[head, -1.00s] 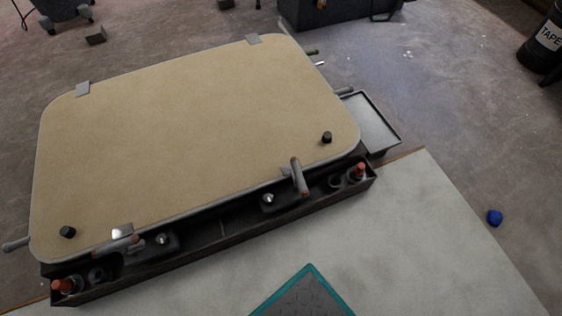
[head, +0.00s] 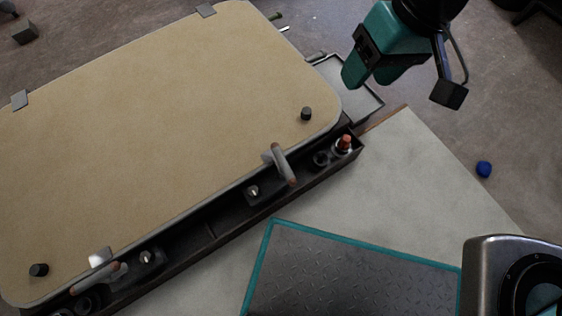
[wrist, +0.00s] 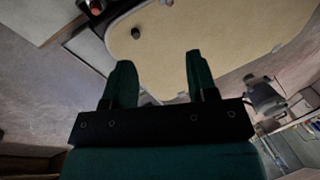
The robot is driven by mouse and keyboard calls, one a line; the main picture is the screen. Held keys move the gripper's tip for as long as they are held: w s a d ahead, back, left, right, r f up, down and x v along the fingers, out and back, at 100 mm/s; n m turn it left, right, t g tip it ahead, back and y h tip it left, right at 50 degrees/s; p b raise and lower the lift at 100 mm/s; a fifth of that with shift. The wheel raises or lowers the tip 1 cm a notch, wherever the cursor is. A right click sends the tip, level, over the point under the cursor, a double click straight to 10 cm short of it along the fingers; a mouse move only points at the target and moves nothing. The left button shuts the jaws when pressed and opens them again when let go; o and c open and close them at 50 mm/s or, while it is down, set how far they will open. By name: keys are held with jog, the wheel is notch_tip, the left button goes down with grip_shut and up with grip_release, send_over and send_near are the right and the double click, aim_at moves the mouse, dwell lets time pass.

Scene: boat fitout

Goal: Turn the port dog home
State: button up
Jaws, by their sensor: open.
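A tan hatch lid (head: 160,130) with a grey rim lies left of centre in the head view. Two grey lever dogs with orange-brown tips stand at its near edge. The left dog (head: 92,278) lies roughly along the edge, by a bright catch plate (head: 101,257). The right dog (head: 282,166) crosses the edge, its tip over the dark trough. Which is port is not marked. My teal gripper (head: 368,78) is open and empty, right of the lid and apart from both dogs. In the wrist view the open fingers (wrist: 157,62) show before the lid (wrist: 210,40).
A dark trough (head: 212,228) with studs and an orange-topped post (head: 344,144) runs along the near edge. Black knobs (head: 306,113) stand on the lid. A grey tray (head: 365,101) sits beside its right corner. A blue lump (head: 484,169) lies on open floor at right.

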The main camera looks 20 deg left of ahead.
jog(key=h+b, duration=0.2)
send_near(283, 161)
jog(key=shift+n, duration=0.4)
jog(key=f+b, duration=0.6)
jog(key=f, duration=0.1)
jog(key=s+a+f+b, duration=0.1)
jog(key=f+b, duration=0.2)
jog(key=f, duration=0.1)
jog(key=shift+f, duration=0.15)
jog(key=c, duration=0.9)
jog(key=shift+r+n+p, duration=0.3)
jog(key=shift+n+p, duration=0.1)
jog(key=shift+p, duration=0.75)
jog(key=shift+a+f+n+p, duration=0.1)
jog(key=shift+n+p, duration=0.3)
jog(key=shift+p, duration=0.3)
jog(key=shift+f, duration=0.15)
